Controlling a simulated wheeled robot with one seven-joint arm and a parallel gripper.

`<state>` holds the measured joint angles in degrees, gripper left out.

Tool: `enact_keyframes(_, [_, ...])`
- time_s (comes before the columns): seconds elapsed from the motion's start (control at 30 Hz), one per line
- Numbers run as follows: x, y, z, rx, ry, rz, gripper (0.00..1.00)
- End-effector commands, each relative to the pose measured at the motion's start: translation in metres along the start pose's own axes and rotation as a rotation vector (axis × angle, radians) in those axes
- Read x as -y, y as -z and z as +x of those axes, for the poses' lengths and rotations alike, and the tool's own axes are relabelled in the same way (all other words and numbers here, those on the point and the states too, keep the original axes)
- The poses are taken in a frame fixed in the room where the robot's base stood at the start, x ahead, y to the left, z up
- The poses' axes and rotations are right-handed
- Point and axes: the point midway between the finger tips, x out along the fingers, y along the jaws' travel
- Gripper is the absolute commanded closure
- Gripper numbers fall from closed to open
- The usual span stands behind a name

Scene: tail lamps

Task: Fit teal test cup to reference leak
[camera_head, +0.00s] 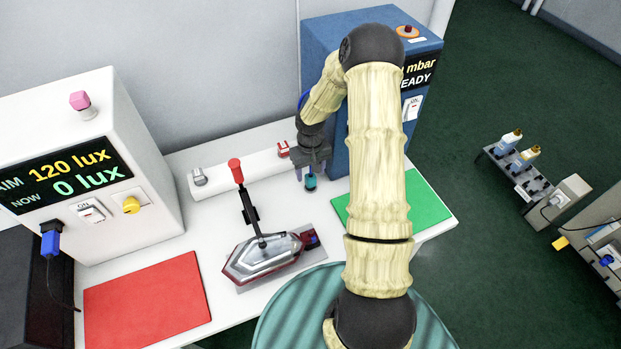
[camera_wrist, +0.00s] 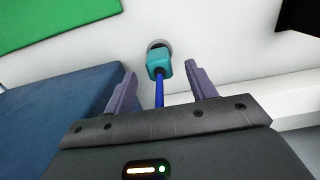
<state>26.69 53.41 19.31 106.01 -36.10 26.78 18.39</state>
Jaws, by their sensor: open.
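The teal test cup (camera_head: 310,183), with a blue hose, stands at the table below my gripper (camera_head: 312,163). In the wrist view the cup (camera_wrist: 158,66) shows between and slightly beyond the two fingertips (camera_wrist: 160,72), with a gap on each side. The jaws are open. A round grey fitting (camera_wrist: 157,43) on the white surface sits right at the cup's far end and is partly hidden by it; it may be the reference leak. I cannot tell whether the cup is fully seated on it.
A blue cabinet (camera_head: 330,60) with a "mbar READY" display stands close behind my arm. A tail lamp (camera_head: 262,260) sits under a red-handled clamp (camera_head: 243,190). A red mat (camera_head: 147,300), green mat (camera_head: 425,208) and white lux box (camera_head: 140,130) flank it. A white beam (camera_head: 240,174) runs along the back.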

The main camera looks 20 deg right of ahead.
Motion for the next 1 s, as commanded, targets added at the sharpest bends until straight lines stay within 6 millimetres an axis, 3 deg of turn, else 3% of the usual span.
enact_keyframes(0.1, [0.001,-0.001,0.020,0.004,0.001,-0.002,0.44])
enact_keyframes(0.3, [0.000,0.000,0.042,0.001,0.000,0.000,0.44])
enact_keyframes(0.63, [0.000,0.000,0.046,0.000,0.000,0.000,0.44])
enact_keyframes(0.67, [0.000,0.000,0.046,0.000,0.000,0.000,0.46])
enact_keyframes(0.9, [0.000,0.000,0.046,0.000,0.000,0.000,0.92])
enact_keyframes(0.93, [0.000,0.000,0.046,0.000,0.000,0.000,0.93])
enact_keyframes(0.97, [0.000,0.000,0.046,0.000,0.000,0.000,0.76])
enact_keyframes(1.0, [0.000,0.000,0.046,0.000,0.000,0.000,0.84])
